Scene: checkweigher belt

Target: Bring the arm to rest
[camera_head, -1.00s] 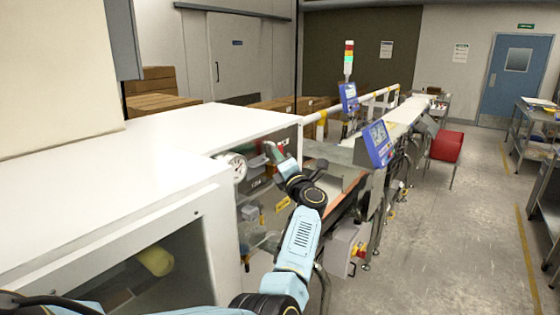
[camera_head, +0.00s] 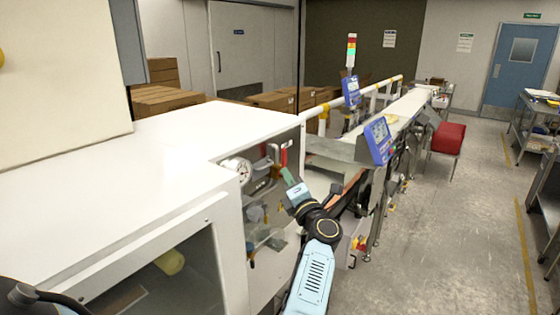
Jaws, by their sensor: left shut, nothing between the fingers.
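My left arm rises from the bottom of the head view. Its gripper (camera_head: 283,163) is small and partly merges with the fittings behind it. It is shut and empty, pointing up and away beside the open bay at the end of the white machine housing (camera_head: 150,165). A round gauge (camera_head: 238,170) is to its left. A small red part (camera_head: 284,147) shows close by the fingertips; I cannot tell whether they touch. My right gripper is not in view.
The checkweigher belt (camera_head: 405,108) runs away to the back right, with a blue-framed display (camera_head: 380,137) near the arm. A signal tower (camera_head: 351,50) stands behind. A red seat (camera_head: 447,138) is to the right. The floor (camera_head: 450,235) at right is clear.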

